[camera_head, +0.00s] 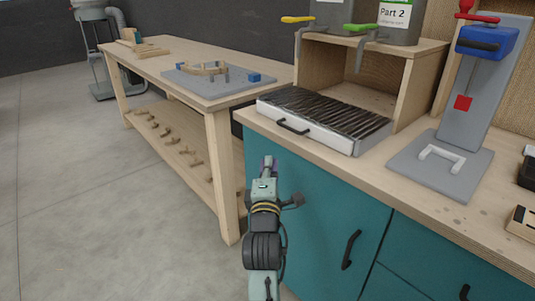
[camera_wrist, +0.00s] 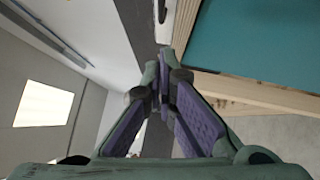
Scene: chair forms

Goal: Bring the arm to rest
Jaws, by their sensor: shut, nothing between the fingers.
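My gripper (camera_head: 268,163) is in the lower middle of the head view, at the end of my arm, in front of the teal cabinet (camera_head: 310,205). In the wrist view, my gripper's purple-padded fingers (camera_wrist: 162,75) meet at their tips. They are shut with nothing between them. The gripper appears apart from the cabinet and the wooden table, though the exact gap is hard to tell.
A wooden table (camera_head: 226,131) with a grey jig plate (camera_head: 205,80) stands left. The floor (camera_head: 90,210) at left is clear.

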